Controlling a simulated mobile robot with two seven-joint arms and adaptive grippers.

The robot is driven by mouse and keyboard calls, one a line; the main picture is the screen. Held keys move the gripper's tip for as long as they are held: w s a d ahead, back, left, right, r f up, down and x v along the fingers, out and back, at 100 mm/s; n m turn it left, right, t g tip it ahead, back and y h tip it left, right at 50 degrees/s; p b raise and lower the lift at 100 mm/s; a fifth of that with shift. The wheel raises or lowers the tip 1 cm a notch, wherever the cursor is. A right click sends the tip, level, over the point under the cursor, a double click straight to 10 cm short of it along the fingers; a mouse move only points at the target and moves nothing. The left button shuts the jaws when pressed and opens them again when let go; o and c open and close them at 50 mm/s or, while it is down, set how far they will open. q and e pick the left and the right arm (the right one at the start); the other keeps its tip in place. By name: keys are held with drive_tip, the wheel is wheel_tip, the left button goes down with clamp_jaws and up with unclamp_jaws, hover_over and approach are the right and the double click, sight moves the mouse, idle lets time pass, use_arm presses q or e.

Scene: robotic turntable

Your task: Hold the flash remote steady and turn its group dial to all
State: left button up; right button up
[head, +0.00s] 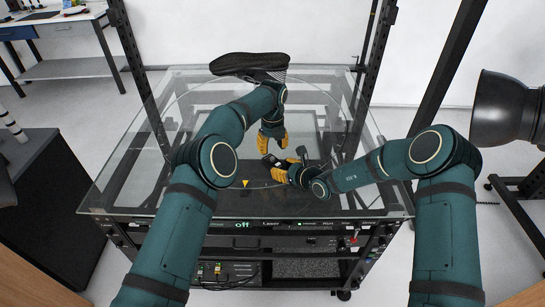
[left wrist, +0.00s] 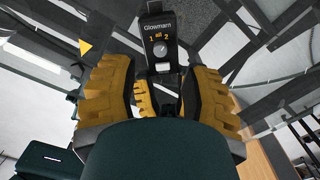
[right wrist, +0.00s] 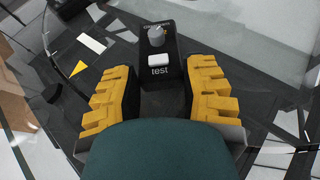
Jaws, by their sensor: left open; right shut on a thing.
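The flash remote (left wrist: 157,24) is a small black box marked "Glowmarn". In the left wrist view, its grey group dial (left wrist: 160,48) sits below the marks 1, all and 2; I cannot tell where the dial points. In the right wrist view, the remote (right wrist: 158,88) has a white test button (right wrist: 159,61) beside the dial (right wrist: 157,36). My right gripper (right wrist: 160,72) is shut on the sides of the remote, above the glass. My left gripper (head: 271,137) is open and empty, just beyond the remote in the head view, its fingers apart from the dial.
A black shoe (head: 250,63) stands at the far edge of the glass turntable table (head: 120,187). Dark frame posts rise around it. An orange triangle (head: 245,183) marks the near side. The left part of the glass is clear.

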sight(273, 158)
use_arm(q)
drive_tip(key=shift+f, duration=2.55)
clamp_jaws()
